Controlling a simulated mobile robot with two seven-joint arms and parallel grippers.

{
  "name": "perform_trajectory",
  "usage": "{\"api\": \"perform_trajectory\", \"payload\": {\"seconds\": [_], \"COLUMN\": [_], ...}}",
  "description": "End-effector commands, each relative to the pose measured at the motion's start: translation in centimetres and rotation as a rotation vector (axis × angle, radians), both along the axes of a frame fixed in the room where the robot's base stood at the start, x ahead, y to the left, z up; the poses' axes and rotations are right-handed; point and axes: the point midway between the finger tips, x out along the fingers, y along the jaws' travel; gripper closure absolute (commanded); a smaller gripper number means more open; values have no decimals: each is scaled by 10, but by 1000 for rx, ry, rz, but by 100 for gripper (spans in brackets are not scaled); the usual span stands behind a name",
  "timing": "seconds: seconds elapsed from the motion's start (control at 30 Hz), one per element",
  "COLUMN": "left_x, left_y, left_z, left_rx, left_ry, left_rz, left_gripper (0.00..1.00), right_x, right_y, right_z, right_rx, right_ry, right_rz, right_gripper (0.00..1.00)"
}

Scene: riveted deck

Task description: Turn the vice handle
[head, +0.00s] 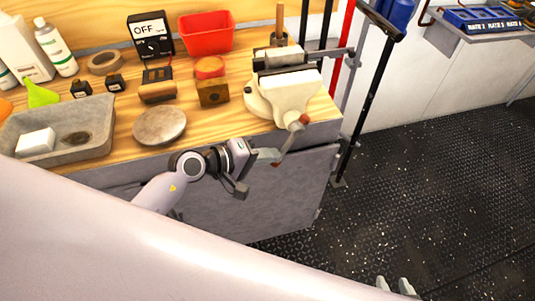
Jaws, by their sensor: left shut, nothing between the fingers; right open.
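A cream-white bench vice (292,93) stands at the right front corner of the wooden workbench. Its vice handle (290,141) is a grey bar with reddish-brown end knobs. It hangs on a slant past the bench's front edge, from upper right to lower left. My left gripper (274,156) is shut and empty, its fingertips beside the handle's lower end. I cannot tell whether they touch. My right gripper (397,286) shows only as fingertips at the bottom edge, far from the vice and over the floor; it is open.
The workbench (112,162) carries a grey basin (50,128) with a white block, a round stone disc (160,125), a wooden block (213,91), a red bin (206,33) and a meter (151,35). A black pole (365,105) stands right of the vice. Dark floor to the right is clear.

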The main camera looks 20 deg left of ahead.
Motion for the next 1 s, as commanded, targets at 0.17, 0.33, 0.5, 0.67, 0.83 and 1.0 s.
{"api": "perform_trajectory", "payload": {"seconds": [0.17, 0.33, 0.5, 0.67, 0.83, 1.0], "left_x": [2, 4, 5, 7, 9, 12], "left_y": [-1, -3, -6, -9, -12, -16], "left_z": [-7, -12, -15, -18, -20, -23], "left_rx": [-19, -59, -100, -139, -180, -221], "left_ry": [-18, -46, -71, -98, -125, -153], "left_rz": [1, 0, 0, 0, 0, 0], "left_gripper": [100, 100, 100, 100, 100, 100], "right_x": [1, 1, 0, 1, 4, 5], "right_y": [0, 0, 0, 2, 6, 11], "right_z": [-17, -40, -63, -79, -93, -109], "right_rx": [0, 0, 2, 8, 19, 30], "right_ry": [-2, -2, 3, 8, 7, 12], "right_rz": [1, 1, 0, -1, 4, 11], "right_gripper": [57, 57, 57, 57, 57, 57]}}
